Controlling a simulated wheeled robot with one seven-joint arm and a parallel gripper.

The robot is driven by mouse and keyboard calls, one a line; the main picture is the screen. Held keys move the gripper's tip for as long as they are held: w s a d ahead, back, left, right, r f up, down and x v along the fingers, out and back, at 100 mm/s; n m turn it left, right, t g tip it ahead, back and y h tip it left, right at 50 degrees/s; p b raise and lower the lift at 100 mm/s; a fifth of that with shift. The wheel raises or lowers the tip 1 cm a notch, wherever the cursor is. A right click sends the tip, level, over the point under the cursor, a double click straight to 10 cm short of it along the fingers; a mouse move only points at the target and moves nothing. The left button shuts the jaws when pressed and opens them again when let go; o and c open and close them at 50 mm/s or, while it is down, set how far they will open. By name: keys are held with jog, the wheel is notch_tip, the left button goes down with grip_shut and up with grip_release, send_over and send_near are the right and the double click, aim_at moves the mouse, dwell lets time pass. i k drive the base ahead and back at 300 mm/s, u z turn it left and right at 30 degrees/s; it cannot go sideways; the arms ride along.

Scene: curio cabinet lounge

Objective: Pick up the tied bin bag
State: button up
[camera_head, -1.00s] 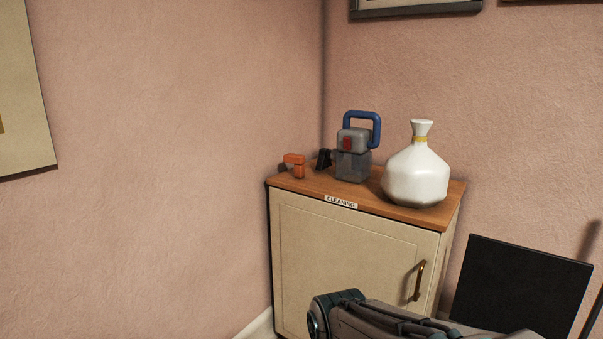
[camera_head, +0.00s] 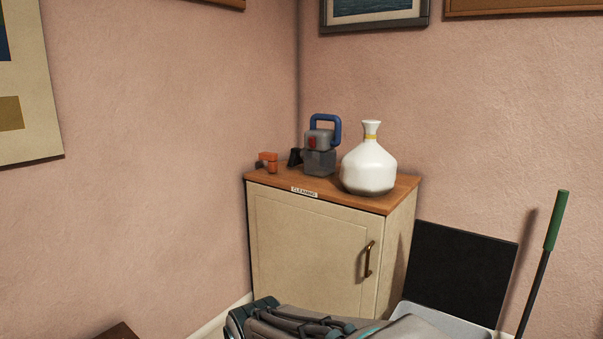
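A white, rounded bag-like object (camera_head: 368,168) with a narrow neck and a yellow band around it, which looks like the tied bin bag, stands upright on the wooden top of the cream cabinet (camera_head: 305,245). It is at the right part of the top, fully in sight. Part of my arm crosses the bottom of the view, in front of and below the cabinet. My gripper is not in view, and nothing is seen touching the bag.
Left of the bag stand a grey container with a blue handle (camera_head: 320,150), a small black item (camera_head: 296,157) and an orange item (camera_head: 267,161). A black panel (camera_head: 461,273) above a light grey edge and a green-handled stick (camera_head: 557,220) are right of the cabinet. Walls meet behind it.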

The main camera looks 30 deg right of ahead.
aim_at(367, 171)
jog(key=k, duration=0.15)
jog(key=z, duration=1.25)
jog(key=i, duration=0.5)
jog(key=z, duration=1.3)
jog(key=k, duration=0.9)
jog(key=u, duration=0.7)
jog(key=i, duration=0.95)
